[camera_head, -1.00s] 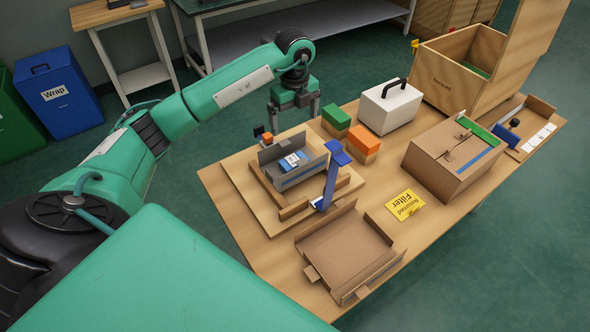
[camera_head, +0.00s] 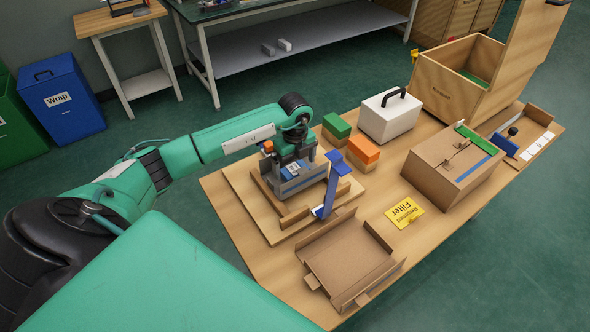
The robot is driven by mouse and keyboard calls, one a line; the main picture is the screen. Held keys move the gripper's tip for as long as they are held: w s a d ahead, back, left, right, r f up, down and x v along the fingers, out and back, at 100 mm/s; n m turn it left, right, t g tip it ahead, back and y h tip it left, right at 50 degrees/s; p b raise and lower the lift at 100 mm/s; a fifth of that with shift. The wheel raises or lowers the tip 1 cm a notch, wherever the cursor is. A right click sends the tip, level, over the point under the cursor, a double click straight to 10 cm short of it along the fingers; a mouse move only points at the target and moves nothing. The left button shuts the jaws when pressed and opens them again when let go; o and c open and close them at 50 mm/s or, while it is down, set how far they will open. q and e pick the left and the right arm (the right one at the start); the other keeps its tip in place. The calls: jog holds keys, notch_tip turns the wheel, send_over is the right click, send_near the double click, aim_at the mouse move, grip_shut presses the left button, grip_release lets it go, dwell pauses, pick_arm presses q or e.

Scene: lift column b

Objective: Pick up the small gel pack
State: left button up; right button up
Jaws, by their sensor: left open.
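The small gel pack (camera_head: 291,171), blue with a white label, lies in a grey open box (camera_head: 302,183) on a raised wooden board (camera_head: 240,187) at the table's left side. My left gripper (camera_head: 295,164) points down over this box, with its fingers at the pack. The fingers are open and partly cover the pack and the box's back. I cannot tell whether they touch the pack. My right gripper is not in view.
A blue upright post (camera_head: 331,185) stands just right of the grey box. Orange (camera_head: 363,150) and green (camera_head: 336,125) blocks and a white case (camera_head: 389,117) stand behind it. A cardboard tray (camera_head: 348,260) lies in front, beside a yellow card (camera_head: 404,212).

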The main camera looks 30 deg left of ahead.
pick_arm(q)
jog(key=shift+f, duration=0.8)
jog(key=c, duration=1)
jog(key=shift+c, duration=0.2)
